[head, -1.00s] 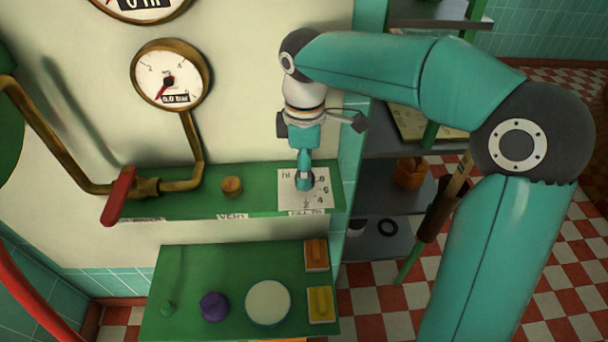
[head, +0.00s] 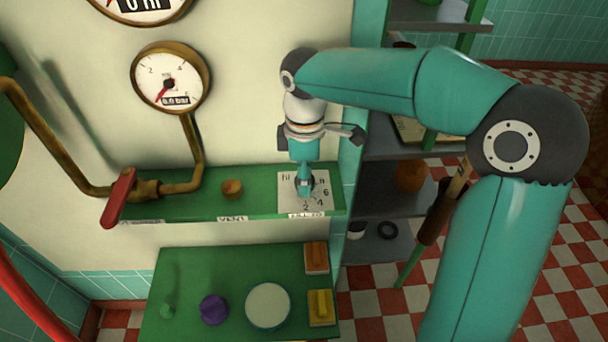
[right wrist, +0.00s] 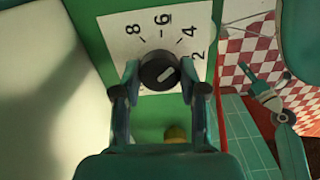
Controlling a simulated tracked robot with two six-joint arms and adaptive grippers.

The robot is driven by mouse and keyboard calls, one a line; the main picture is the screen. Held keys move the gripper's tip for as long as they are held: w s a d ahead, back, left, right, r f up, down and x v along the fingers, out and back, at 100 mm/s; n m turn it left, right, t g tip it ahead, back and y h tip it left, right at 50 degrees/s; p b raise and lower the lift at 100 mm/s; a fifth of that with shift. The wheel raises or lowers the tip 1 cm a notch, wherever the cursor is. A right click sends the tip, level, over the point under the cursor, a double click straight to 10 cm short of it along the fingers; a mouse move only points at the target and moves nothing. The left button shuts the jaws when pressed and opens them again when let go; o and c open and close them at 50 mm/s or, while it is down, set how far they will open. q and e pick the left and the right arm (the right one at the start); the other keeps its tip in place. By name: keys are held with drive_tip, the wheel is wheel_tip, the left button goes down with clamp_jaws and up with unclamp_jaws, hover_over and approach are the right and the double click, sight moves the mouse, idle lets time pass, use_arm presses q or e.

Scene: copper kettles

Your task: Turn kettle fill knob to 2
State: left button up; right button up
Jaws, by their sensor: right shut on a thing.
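The fill knob (right wrist: 152,66) is a dark round knob on a white dial plate (right wrist: 120,34) with 8, 6, 4 and 2 in sight in the right wrist view. Its pale mark slants toward the upper right, roughly at the 4; the exact reading is unclear. My right gripper (right wrist: 160,86) is shut on the knob, a finger on each side. In the head view my right gripper (head: 304,190) points down onto the plate (head: 322,202) and hides the knob. A small teal gripper (right wrist: 262,94), apparently my left, shows at the right wrist view's right; its jaws are unclear.
The plate lies on a green shelf (head: 268,190) with a small brass knob (head: 231,188), a red-handled valve (head: 120,197) and a gauge (head: 170,76) to the left. A lower green panel (head: 200,265) has several coloured controls. Dark shelves (head: 390,180) stand right.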

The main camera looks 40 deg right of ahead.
drive_tip(key=shift+m, duration=0.4)
drive_tip(key=m, duration=0.2)
drive_tip(key=shift+m+p, duration=0.3)
drive_tip(key=shift+m, duration=0.1)
drive_tip(key=m, duration=0.4)
drive_tip(key=shift+w+r+m, duration=0.1)
drive_tip(key=shift+m, duration=0.2)
drive_tip(key=o, duration=1.1)
drive_tip(key=shift+o, duration=0.2)
wheel_tip(320, 180, up, 12)
